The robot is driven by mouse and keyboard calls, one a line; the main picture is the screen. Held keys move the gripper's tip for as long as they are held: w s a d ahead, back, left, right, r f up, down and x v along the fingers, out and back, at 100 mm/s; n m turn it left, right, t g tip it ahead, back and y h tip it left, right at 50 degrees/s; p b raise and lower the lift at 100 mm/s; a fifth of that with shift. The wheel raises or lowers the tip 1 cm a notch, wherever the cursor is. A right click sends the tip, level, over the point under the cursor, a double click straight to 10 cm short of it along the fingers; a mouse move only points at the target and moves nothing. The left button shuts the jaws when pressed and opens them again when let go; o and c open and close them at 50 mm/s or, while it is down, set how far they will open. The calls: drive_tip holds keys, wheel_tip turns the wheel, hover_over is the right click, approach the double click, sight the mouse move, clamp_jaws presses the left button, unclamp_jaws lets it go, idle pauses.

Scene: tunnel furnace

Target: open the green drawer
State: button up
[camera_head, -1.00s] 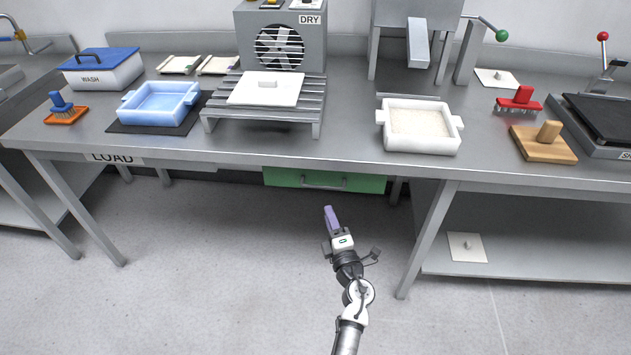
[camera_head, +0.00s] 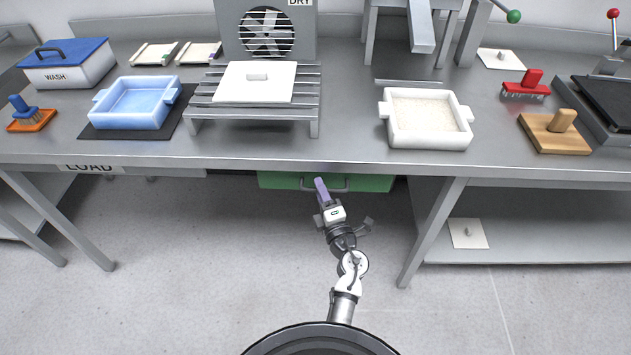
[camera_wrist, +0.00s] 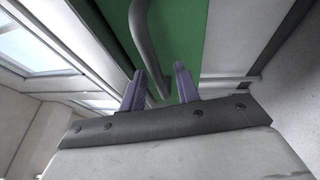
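The green drawer (camera_head: 368,183) hangs under the front edge of the steel table and looks shut. Its grey bar handle (camera_head: 338,188) runs along its front. My gripper (camera_head: 320,183) is in front of the drawer at the left part of the handle. In the wrist view, the two purple fingers of my gripper (camera_wrist: 159,84) stand apart, with the end of the handle (camera_wrist: 146,45) reaching down between them. The green drawer front (camera_wrist: 180,35) fills the middle behind. I cannot tell whether either finger touches the handle.
The steel table (camera_head: 345,158) overhangs the drawer. A white tray (camera_head: 428,142), a blue tray (camera_head: 135,110) and a slatted rack (camera_head: 255,118) stand on it. A table leg (camera_head: 432,230) is to the right. The floor in front is clear.

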drive_tip(key=shift+w+a, duration=0.15)
drive_tip(key=shift+w, duration=0.15)
drive_tip(key=shift+r, duration=0.1)
clamp_jaws()
